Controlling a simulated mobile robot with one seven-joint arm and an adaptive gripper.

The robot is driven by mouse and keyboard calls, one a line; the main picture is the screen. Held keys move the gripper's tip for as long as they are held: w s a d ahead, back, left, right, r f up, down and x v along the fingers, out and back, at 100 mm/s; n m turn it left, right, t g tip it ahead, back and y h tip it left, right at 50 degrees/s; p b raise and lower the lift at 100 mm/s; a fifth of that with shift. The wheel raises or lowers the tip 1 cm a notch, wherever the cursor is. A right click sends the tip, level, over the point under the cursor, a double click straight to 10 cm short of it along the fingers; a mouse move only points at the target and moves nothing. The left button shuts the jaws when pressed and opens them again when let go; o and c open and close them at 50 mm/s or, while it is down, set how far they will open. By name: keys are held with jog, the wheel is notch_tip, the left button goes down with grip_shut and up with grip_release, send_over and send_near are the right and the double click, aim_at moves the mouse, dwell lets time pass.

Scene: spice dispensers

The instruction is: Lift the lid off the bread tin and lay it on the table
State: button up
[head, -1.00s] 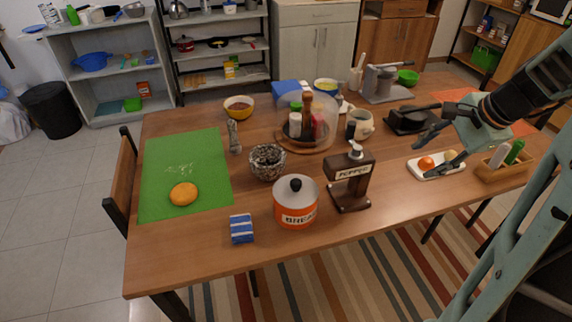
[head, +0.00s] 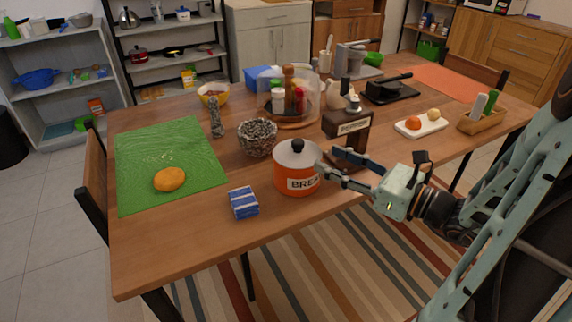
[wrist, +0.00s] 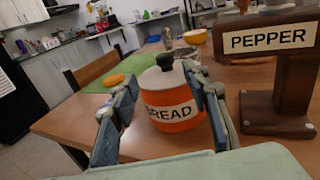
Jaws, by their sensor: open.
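The orange bread tin (head: 297,182) stands upright near the table's front edge, with its label facing front. Its pale lid (head: 284,153) with a black knob is on the tin. In the wrist view the tin (wrist: 180,124) and lid (wrist: 153,82) are straight ahead. My gripper (head: 328,163) is open and empty at the tin's right side in the head view. In the wrist view its fingers (wrist: 164,100) appear on either side of the tin. I cannot tell whether a finger touches it. The wooden table (head: 185,235) has bare surface at the front left.
The wooden pepper dispenser (head: 345,128) stands close behind my gripper, and right of it in the wrist view (wrist: 272,85). A speckled bowl (head: 257,138) is behind the tin. A blue striped box (head: 243,203) lies to its left. A green mat (head: 195,150) holds a bun.

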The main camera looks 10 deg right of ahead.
aim_at(303, 144)
jog(key=b+x, duration=0.1)
jog(key=x, duration=0.4)
jog(key=shift+w+a, duration=0.15)
jog(key=shift+w, duration=0.15)
jog(key=b+x, duration=0.2)
jog(key=x, duration=0.3)
jog(key=shift+w, duration=0.2)
grip_shut()
jog(key=shift+d+r, duration=0.1)
jog(key=shift+d, duration=0.1)
